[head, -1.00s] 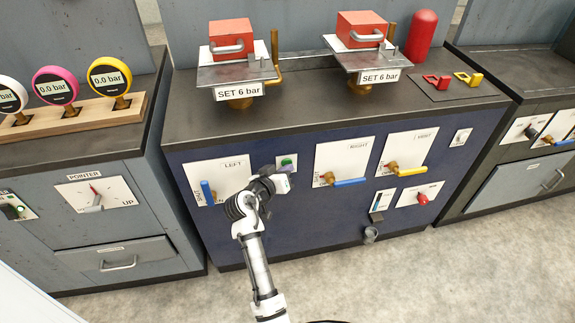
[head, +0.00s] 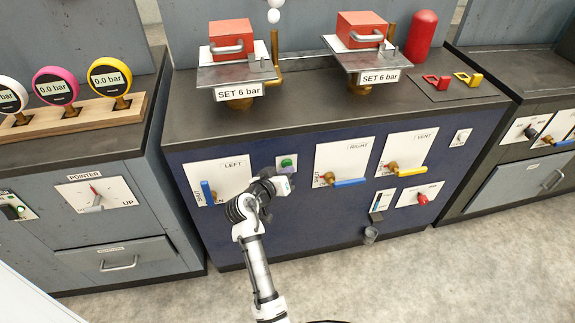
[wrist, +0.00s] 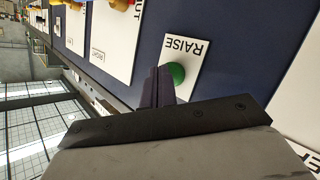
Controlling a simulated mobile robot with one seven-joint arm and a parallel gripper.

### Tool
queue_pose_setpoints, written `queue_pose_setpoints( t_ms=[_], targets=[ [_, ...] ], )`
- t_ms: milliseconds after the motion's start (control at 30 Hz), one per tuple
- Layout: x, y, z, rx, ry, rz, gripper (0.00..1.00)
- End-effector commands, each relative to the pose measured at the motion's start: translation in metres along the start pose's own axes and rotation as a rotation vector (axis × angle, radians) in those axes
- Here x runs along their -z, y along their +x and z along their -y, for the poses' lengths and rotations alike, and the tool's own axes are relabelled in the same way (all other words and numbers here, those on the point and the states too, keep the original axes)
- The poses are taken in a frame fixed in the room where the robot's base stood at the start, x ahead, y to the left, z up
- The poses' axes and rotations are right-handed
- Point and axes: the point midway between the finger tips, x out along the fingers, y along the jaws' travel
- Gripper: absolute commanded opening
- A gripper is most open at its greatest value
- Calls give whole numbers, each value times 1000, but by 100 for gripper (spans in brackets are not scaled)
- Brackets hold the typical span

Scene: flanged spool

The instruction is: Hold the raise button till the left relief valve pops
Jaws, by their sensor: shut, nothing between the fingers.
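The green raise button (head: 287,162) shows on its small white plate on the blue cabinet front. In the wrist view the button (wrist: 176,74) sits beside the word RAISE. My gripper (wrist: 160,84) is shut and empty, its dark fingertips beside the button and partly over its edge; I cannot tell whether they touch it. In the head view my gripper (head: 284,181) is just below the button, its fingers mostly hidden. The left relief valve (head: 231,52), with a red weight and a SET 6 bar label, has white puffs (head: 274,15) above its brass pipe.
The right relief valve (head: 362,48) shows no puffs. Left lever (head: 207,192) stands upright; right lever (head: 349,182) and vent lever (head: 411,171) lie sideways. The pink gauge (head: 54,86) and yellow gauge (head: 109,77) read 0.0 bar.

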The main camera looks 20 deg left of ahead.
Motion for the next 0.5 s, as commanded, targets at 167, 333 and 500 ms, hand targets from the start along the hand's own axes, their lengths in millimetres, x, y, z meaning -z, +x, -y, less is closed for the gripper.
queue_pose_setpoints(
  t_ms=[167,333,500],
  targets=[
    [-5,-7,-5,0,0,1,0],
    [-6,-8,-6,0,0,1,0],
    [-6,-8,-6,0,0,1,0]
  ],
)
